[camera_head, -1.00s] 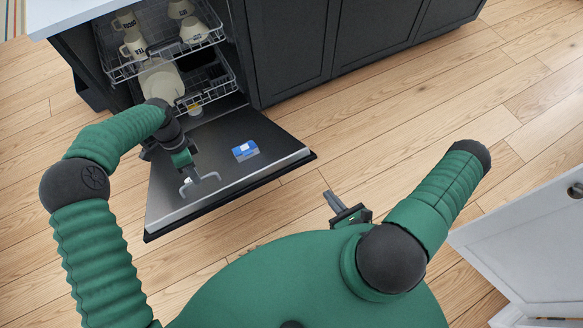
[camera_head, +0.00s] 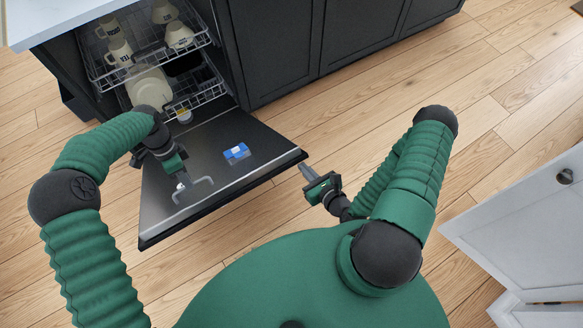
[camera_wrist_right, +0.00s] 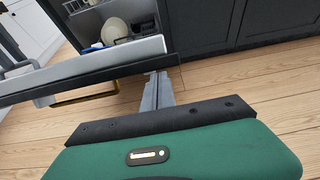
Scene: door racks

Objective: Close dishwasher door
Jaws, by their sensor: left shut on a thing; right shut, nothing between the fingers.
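The dishwasher door (camera_head: 255,180) hangs open low in front of the dishwasher, its steel inner face up. A blue and white packet (camera_head: 237,152) is on that face. In the right wrist view the door (camera_wrist_right: 120,57) shows edge-on, with a brass handle (camera_wrist_right: 85,97) on its outer side. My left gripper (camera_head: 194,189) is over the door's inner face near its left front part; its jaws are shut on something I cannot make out. My right gripper (camera_head: 304,171) is shut and empty, close to the door's right front corner; its fingertips (camera_wrist_right: 158,76) show beside the door edge.
The upper rack (camera_head: 150,62) holds several cups, and the lower rack (camera_head: 205,92) holds a plate (camera_head: 150,87). Dark cabinets (camera_head: 270,50) stand right of the dishwasher. A white door (camera_head: 530,220) stands open at right. The wood floor (camera_head: 350,115) between is clear.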

